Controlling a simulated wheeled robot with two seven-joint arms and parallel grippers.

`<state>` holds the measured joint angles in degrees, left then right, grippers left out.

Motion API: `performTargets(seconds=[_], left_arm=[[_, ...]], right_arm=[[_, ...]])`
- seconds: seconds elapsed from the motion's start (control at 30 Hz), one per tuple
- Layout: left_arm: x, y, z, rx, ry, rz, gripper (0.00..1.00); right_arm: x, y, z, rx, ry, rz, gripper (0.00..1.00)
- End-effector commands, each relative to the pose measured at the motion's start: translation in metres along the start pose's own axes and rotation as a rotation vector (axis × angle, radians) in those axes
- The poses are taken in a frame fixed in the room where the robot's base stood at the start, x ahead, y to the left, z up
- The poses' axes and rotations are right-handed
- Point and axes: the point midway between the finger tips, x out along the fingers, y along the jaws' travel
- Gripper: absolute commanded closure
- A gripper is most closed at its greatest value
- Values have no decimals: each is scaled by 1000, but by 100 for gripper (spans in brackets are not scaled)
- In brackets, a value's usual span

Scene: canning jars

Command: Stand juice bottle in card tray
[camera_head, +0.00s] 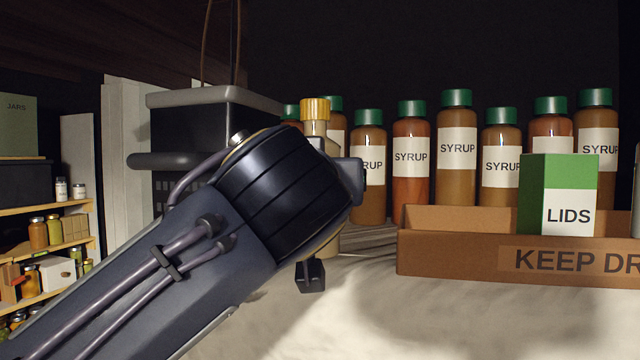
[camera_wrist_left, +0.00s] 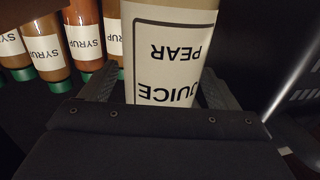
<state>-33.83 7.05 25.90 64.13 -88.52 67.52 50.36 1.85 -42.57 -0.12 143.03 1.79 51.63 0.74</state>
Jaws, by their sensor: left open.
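The juice bottle (camera_head: 315,109) has a yellow cap and stands upright on the pale surface; my left arm hides most of its body in the head view. In the left wrist view, the bottle's pale label (camera_wrist_left: 172,50) reads PEAR JUICE upside down. My left gripper (camera_wrist_left: 155,88) is open, with one finger on each side of the bottle; I cannot tell whether they touch it. In the head view only a dark fingertip shows below the wrist. The brown card tray (camera_head: 450,262), marked KEEP DR, lies to the right of the bottle. My right gripper is not in view.
A green and white LIDS box (camera_head: 568,212) stands in the tray; the tray's left part looks empty. Several green-capped syrup bottles (camera_head: 411,155) stand in a row behind. A dark grey-rimmed box (camera_head: 215,110) is behind my arm. Shelves with jars (camera_head: 45,235) are far left.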

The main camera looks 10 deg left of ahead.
Motion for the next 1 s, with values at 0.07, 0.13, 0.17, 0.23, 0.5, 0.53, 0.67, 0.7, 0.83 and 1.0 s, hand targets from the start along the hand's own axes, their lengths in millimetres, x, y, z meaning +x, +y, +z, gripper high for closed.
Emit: performTargets(seconds=[0.07, 0.13, 0.17, 0.23, 0.5, 0.53, 0.67, 0.7, 0.83, 1.0], left_arm=[[9, 0, -1, 0, -1, -1, 17], [12, 0, 0, -1, 0, 0, 17], [13, 0, 0, -1, 0, 0, 17], [13, 0, 0, -1, 0, 0, 17], [13, 0, 0, -1, 0, 1, 37], [13, 0, 0, -1, 0, 1, 41], [13, 0, 0, -1, 0, 1, 58], [13, 0, 0, -1, 0, 1, 63], [12, 0, 0, -1, 2, 1, 73], [12, 0, -1, -1, 2, 1, 74]], right_arm=[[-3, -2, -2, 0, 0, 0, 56], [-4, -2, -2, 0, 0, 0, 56], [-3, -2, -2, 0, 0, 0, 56], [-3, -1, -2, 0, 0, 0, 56], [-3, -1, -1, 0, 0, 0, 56], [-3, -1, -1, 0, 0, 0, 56], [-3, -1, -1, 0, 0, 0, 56], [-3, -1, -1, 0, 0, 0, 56], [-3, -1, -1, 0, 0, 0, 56], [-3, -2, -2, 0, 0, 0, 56]])
